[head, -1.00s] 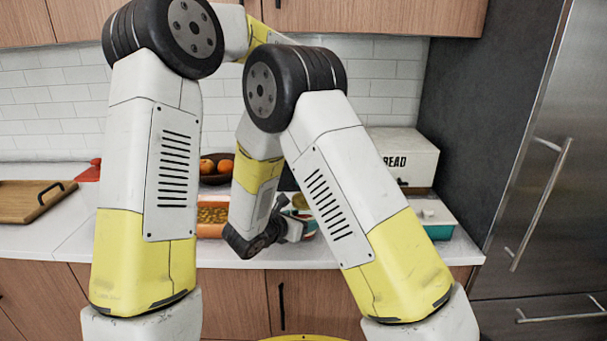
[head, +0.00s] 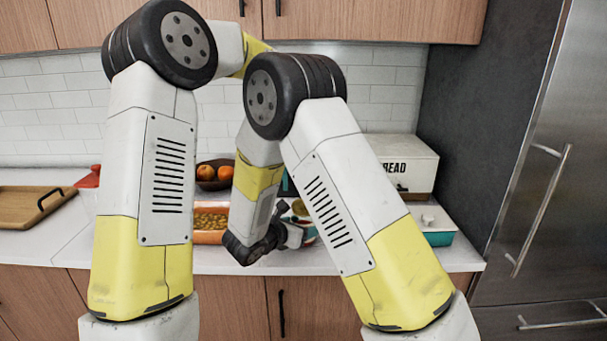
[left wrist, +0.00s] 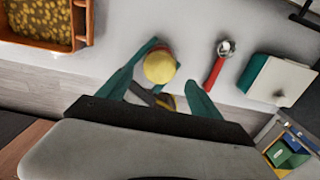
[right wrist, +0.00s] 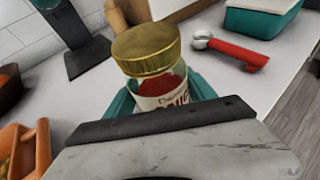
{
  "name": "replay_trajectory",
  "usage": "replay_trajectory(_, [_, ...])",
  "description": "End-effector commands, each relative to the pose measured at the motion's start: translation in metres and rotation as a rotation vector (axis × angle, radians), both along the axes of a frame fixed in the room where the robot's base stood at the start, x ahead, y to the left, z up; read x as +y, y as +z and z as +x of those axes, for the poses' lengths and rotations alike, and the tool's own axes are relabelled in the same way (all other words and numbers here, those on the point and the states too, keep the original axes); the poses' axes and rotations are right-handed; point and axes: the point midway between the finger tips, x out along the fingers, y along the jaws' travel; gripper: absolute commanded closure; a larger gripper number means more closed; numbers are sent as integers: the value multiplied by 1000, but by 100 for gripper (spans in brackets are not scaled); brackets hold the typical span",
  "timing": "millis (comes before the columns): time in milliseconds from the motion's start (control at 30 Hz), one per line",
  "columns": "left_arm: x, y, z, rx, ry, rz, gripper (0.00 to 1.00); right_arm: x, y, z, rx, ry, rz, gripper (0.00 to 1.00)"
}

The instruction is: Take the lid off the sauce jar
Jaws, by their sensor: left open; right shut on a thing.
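The sauce jar (right wrist: 165,88) stands upright on the counter, with a white label and red sauce showing through the glass. Its gold lid (right wrist: 145,48) sits on top in the right wrist view. My right gripper (right wrist: 163,98) is shut around the jar's body below the lid. In the left wrist view the lid (left wrist: 160,67) shows as a round yellow disc seen from above. My left gripper (left wrist: 157,82) is open, its teal fingers spread on either side of the lid; I cannot tell whether they touch it.
An orange dish of beans (left wrist: 45,22) stands left of the jar, with a fruit bowl (head: 213,174) behind. A red-handled tool (right wrist: 230,50) and a teal-and-white container (right wrist: 262,15) lie to the right. A bread box (head: 410,165) stands at the back right.

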Motion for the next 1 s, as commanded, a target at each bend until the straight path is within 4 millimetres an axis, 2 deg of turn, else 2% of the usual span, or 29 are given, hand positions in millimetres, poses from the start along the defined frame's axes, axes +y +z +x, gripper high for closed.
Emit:
replay_trajectory(100, [0,-21,-1,4,-1,2,26,0,0,0,-1,0,-1,100])
replay_trajectory(333, [0,-50,0,2,2,1,26,0,0,0,-1,0,-1,100])
replay_trajectory(500, [0,-58,0,0,2,0,26,0,0,0,-1,0,-1,100])
replay_trajectory(733, [0,-58,0,0,3,0,26,0,0,0,-1,0,-1,100])
replay_trajectory(767, [0,-58,0,0,3,0,30,0,0,0,-1,0,-1,100])
replay_trajectory(1000, [0,-58,0,0,3,0,77,0,0,0,-1,0,-1,100])
